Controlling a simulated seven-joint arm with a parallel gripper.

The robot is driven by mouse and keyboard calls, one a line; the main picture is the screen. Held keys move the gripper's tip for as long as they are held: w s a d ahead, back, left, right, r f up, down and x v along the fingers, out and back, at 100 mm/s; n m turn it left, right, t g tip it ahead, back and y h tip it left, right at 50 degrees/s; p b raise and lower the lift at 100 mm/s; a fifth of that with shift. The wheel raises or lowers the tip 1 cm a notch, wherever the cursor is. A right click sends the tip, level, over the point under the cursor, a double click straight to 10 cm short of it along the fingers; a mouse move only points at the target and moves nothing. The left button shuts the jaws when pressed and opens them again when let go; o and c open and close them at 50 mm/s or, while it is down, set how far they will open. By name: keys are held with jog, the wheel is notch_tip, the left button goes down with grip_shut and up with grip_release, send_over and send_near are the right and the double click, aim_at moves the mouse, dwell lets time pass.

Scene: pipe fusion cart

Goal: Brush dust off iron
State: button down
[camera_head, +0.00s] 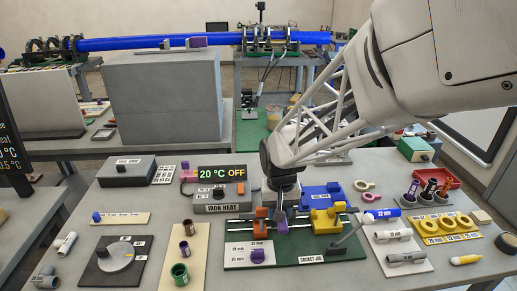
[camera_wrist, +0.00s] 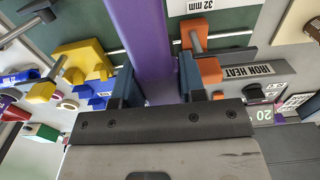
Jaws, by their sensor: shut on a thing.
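My gripper (camera_wrist: 157,85) is shut on a long purple bar (camera_wrist: 139,35), which passes between its two fingers in the wrist view. In the head view my gripper (camera_head: 281,207) points down over the back edge of the green socket jig (camera_head: 300,256), and a little of the purple bar shows at its fingers. I cannot tell whether the bar is a brush handle; no bristles show. The iron heat box (camera_head: 222,202) stands just left of my gripper, with a lit display reading 20 °C OFF (camera_head: 222,174). I cannot make out the iron itself or any dust.
Orange (camera_head: 261,222) and yellow (camera_head: 327,219) clamps stand close on either side of my gripper. A blue block (camera_head: 320,196) lies behind the yellow one. Pipe pieces and yellow rings (camera_head: 428,227) fill the right side.

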jog(key=shift+r, duration=0.2)
jog(key=shift+r, duration=2.9)
jog(key=shift+r, duration=1.5)
jog(key=shift+w+a+f, duration=0.1)
jog(key=shift+w+a, duration=0.4)
jog(key=shift+a, duration=0.1)
jog(key=w+a+f, duration=0.3)
jog(key=a, duration=0.8)
jog(key=w+a+f, duration=0.3)
jog(key=a, duration=0.8)
jog(key=w+a+f, duration=0.3)
jog(key=w+a, duration=0.1)
jog(key=a, duration=0.8)
